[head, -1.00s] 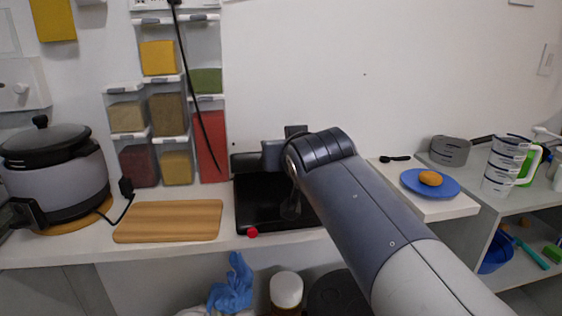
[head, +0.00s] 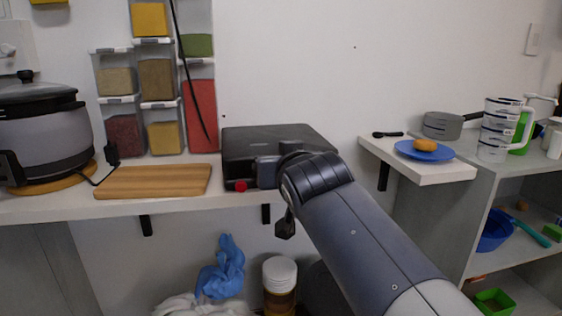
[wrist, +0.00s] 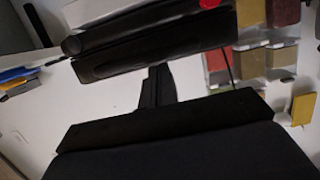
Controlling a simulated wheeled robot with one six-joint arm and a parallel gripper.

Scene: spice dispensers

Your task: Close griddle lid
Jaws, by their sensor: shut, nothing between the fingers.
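The griddle (head: 250,185) is a black box on the counter with a red knob (head: 241,187) at its front. Its dark lid (head: 270,137) lies down flat over the base in the head view, with no open gap that I can make out. The griddle's dark side (wrist: 150,45) also spans the top of the wrist view. My gripper (head: 285,228) points down in front of the counter edge, below the lid's height. It is shut and empty; my arm hides part of the griddle's right front. The fingers show dark in the wrist view (wrist: 158,85).
A wooden cutting board (head: 150,181) and a grey cooker (head: 45,130) stand to the left. Spice dispensers (head: 156,80) hang on the wall behind. A small white shelf with a blue plate (head: 424,151) is to the right.

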